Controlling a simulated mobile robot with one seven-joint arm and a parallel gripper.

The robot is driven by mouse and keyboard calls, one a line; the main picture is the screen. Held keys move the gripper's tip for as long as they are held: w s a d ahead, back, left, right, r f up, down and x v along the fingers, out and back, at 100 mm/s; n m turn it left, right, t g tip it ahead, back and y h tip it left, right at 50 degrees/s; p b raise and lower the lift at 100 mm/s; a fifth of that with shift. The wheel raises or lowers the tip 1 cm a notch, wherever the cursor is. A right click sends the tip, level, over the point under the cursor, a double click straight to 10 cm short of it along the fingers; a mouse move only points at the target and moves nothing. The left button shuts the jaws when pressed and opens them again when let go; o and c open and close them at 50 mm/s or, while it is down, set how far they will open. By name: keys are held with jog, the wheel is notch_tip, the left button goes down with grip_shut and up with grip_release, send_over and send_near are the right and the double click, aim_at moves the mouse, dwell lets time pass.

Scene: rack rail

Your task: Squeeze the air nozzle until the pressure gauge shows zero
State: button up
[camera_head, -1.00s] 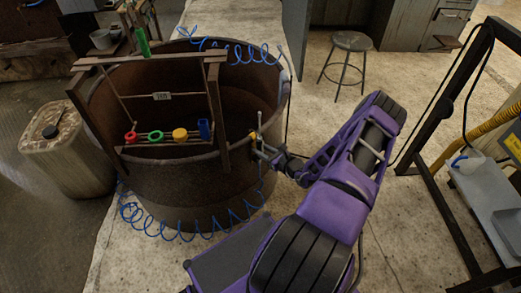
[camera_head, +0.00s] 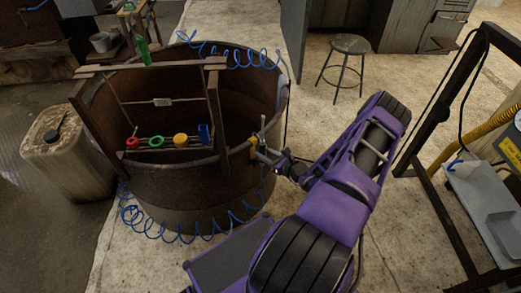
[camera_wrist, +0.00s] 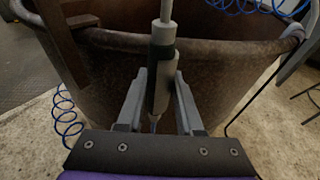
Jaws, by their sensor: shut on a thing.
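In the wrist view my gripper (camera_wrist: 160,105) is shut on a slim grey and dark green tool, which looks like the air nozzle (camera_wrist: 160,70). In the head view my gripper (camera_head: 262,153) is small, at the right outer side of the rusty tub, by a yellowish fitting. A blue coiled hose (camera_head: 190,236) loops around the tub's front. I cannot make out a pressure gauge or its reading in either view.
The rusty round tub (camera_head: 180,190) carries a wooden rack frame (camera_head: 225,120) with a red ring, green ring, yellow piece and blue piece on its rail. A dirty jerrycan (camera_head: 68,165) stands left. A stool (camera_head: 350,45) stands behind, and a dark metal frame (camera_head: 440,190) rises at right.

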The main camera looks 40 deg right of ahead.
jog(key=shift+s+d+p, duration=0.2)
jog(key=shift+s+d, duration=0.05)
jog(key=shift+s, duration=1.2)
jog(key=shift+s+d+p, duration=0.15)
jog(key=shift+s+d, duration=0.05)
jog(key=shift+s, duration=1.25)
